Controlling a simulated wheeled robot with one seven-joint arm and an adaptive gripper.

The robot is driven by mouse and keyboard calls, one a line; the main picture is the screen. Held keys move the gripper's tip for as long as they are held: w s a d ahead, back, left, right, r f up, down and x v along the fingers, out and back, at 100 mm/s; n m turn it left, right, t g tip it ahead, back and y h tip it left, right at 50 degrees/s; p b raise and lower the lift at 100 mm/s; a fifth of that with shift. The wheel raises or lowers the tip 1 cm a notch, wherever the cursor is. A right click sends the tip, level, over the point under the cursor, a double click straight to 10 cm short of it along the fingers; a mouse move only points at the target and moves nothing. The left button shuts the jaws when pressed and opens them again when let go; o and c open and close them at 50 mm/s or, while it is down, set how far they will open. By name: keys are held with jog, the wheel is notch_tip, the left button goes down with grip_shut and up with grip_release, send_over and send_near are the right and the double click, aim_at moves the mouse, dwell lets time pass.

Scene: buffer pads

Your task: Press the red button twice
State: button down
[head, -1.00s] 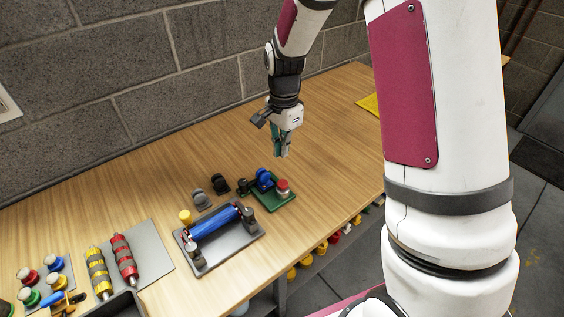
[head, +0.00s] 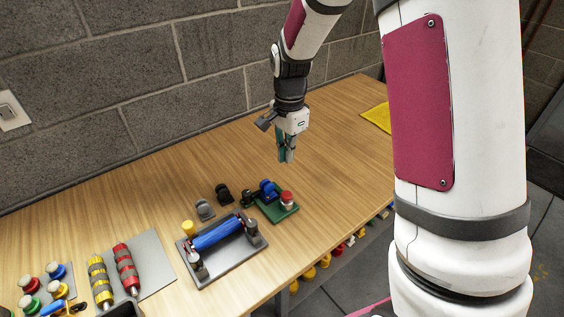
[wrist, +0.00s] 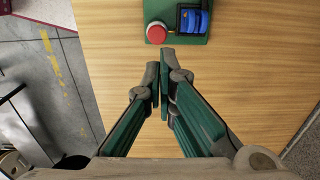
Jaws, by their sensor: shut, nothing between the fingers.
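A red button (head: 287,197) sits on a small green base (head: 276,211) on the table, beside a blue part (head: 267,188). In the wrist view the red button (wrist: 156,33) shows at the top, left of the blue part (wrist: 194,20), on the green base (wrist: 176,41). My gripper (head: 286,160) hangs above the table, up from the button in the head view and apart from it. In the wrist view my gripper's fingertips (wrist: 160,66) are together and empty, just below the button in the picture.
A grey tray with a blue roller (head: 216,232) stands left of the green base. Red and yellow rollers (head: 124,268) and several coloured buttons (head: 57,271) are farther left. A yellow sheet (head: 377,117) lies at the back right. The tabletop right of the gripper is clear.

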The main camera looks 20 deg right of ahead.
aim_at(286, 193)
jog(key=r+p, duration=0.1)
jog(key=p, duration=0.2)
jog(key=shift+s+r, duration=0.2)
jog(key=shift+r, duration=0.2)
jog(key=shift+w, duration=0.1)
jog(key=shift+f, duration=0.1)
notch_tip(286, 193, down, 14)
jog(key=shift+a+r+p, duration=0.1)
jog(key=shift+r+p, duration=0.05)
jog(key=shift+p, duration=0.85)
jog(key=shift+f, duration=0.2)
